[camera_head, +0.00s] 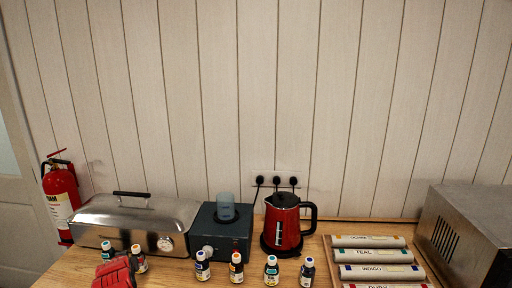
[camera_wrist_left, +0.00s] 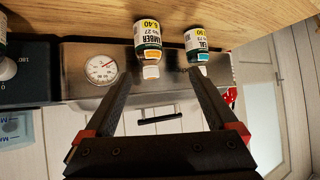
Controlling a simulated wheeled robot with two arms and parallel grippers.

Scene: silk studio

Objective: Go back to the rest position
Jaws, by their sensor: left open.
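My left gripper (camera_head: 118,272) shows as a red and dark part at the lower left edge of the head view, just in front of two small bottles. In the left wrist view, its two dark fingers (camera_wrist_left: 160,75) are spread wide with nothing held between them. That view is upside down. An amber-labelled bottle (camera_wrist_left: 148,42) with a white and orange cap stands beyond the gap between the fingertips, and a teal-labelled bottle (camera_wrist_left: 196,45) is beside it. In the head view these look like the amber bottle (camera_head: 139,260) and the teal bottle (camera_head: 107,251). My right gripper is not in view.
A steel box with a dial (camera_head: 135,220), a dark heater with a beaker (camera_head: 221,236) and a red kettle (camera_head: 282,225) line the wall. Several more bottles (camera_head: 236,268) stand in front. Labelled rolls (camera_head: 375,255) lie in a tray beside a metal machine (camera_head: 465,235).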

